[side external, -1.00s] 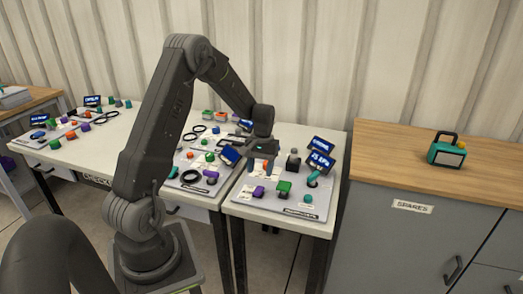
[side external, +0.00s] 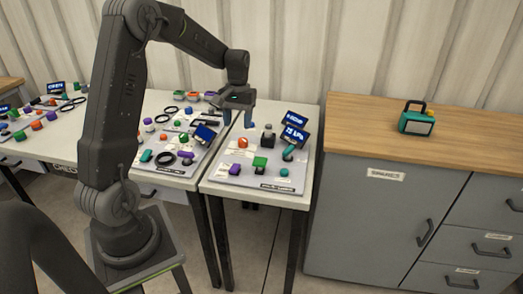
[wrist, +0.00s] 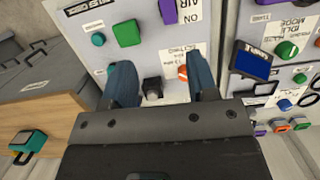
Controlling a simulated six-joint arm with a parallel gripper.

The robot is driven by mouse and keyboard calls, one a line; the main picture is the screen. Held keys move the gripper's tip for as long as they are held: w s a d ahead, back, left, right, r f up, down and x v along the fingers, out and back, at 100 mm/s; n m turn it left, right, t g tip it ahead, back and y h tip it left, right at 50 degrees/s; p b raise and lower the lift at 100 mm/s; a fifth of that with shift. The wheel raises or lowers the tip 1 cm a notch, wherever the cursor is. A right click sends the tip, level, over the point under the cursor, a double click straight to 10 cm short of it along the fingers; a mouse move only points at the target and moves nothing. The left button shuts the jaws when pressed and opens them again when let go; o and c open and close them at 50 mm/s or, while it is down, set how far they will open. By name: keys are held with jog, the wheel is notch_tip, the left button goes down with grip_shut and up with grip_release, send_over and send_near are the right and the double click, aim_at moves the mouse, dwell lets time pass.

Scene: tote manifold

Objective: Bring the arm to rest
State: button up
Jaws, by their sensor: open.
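My gripper (side external: 238,118) hangs from my arm above the back part of the right-hand panel (side external: 219,178) in the side view. It points down and its two blue fingers are apart with nothing between them. In the wrist view the open gripper (wrist: 163,82) has fingers on either side of a black knob (wrist: 152,88) and in front of an orange knob (wrist: 183,72), both on the panel below. The fingers look clear of the panel, though the exact height is hard to tell.
The panel carries a green block (side external: 260,162), a purple knob (side external: 235,169), a black post (side external: 268,137) and blue displays (side external: 294,134). More panels stand to the left. A wooden-topped cabinet (side external: 345,116) with a teal lamp-like box (side external: 416,121) is at right.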

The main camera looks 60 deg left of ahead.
jog(key=s+d+r+m+t+y, duration=0.1)
jog(key=s+d+r+m+t, duration=0.15)
jog(key=d+r, duration=0.35)
jog(key=s+d+r+m+t+y, duration=0.1)
jog(key=s+d+r+m, duration=0.15)
jog(key=d+r, duration=0.45)
jog(key=s+d+f+m+t, duration=0.1)
jog(key=s+d+m+t, duration=0.2)
jog(key=s+d, duration=0.8)
jog(key=shift+s+h, duration=0.3)
jog(key=shift+s, duration=0.1)
jog(key=shift+t, duration=0.25)
jog(key=shift+c, duration=0.4)
